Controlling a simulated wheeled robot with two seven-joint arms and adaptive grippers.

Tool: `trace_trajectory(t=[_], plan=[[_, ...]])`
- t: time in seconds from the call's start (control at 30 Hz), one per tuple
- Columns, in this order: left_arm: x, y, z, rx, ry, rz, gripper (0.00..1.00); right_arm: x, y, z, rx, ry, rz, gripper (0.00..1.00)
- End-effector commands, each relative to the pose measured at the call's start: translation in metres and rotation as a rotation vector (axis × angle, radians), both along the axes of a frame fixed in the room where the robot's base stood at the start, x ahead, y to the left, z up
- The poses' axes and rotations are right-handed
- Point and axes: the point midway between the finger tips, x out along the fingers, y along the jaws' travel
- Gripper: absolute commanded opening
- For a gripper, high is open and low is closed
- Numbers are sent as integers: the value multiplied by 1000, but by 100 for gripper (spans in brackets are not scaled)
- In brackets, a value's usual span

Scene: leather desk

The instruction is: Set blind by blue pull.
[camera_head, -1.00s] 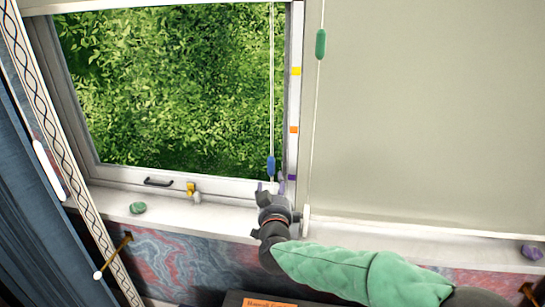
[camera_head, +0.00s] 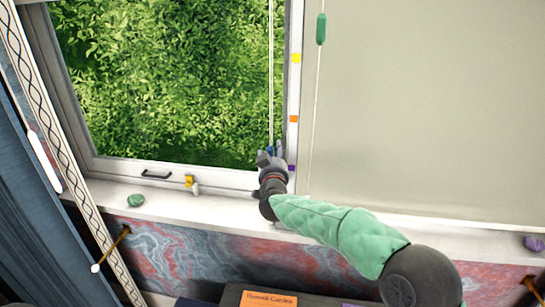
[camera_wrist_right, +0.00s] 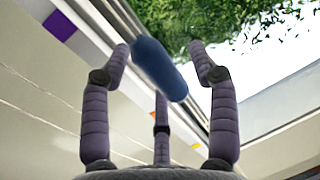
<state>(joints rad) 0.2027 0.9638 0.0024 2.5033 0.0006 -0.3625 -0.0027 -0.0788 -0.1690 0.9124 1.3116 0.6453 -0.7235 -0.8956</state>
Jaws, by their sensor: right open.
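The blue pull (camera_head: 270,151) hangs on a thin cord in front of the left window, mostly hidden by my right gripper's fingers. My right gripper (camera_head: 271,154) is open around it, with fingers pointing up. In the right wrist view the blue pull (camera_wrist_right: 160,70) lies between the spread fingers of the gripper (camera_wrist_right: 160,62); I cannot tell whether any finger touches it. A white strip beside the cord bears yellow (camera_head: 296,58), orange (camera_head: 294,118) and purple (camera_head: 291,168) marks. The pull is slightly above the purple mark's level. My left gripper is not in view.
A green pull (camera_head: 321,28) hangs high before the lowered pale blind (camera_head: 430,110) on the right. The sill (camera_head: 225,208) holds a green stone (camera_head: 135,200) and a purple stone (camera_head: 534,243). A window handle (camera_head: 156,175) and yellow latch (camera_head: 189,182) are left of my gripper.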

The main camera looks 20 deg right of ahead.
Motion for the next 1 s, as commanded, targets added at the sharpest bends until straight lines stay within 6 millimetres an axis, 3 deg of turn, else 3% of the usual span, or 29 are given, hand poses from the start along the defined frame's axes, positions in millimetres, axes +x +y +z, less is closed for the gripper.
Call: trace_trajectory(t=[0.3,0.5,0.53,0.77,1.0], plan=[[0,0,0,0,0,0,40,2,-1,0,0,1,0,60],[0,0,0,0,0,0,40,2,-1,0,0,0,0,4],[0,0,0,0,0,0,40,2,-1,0,0,0,0,0],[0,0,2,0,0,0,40,2,-1,3,1,0,0,0],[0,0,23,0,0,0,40,2,-1,25,3,-1,0,0]])
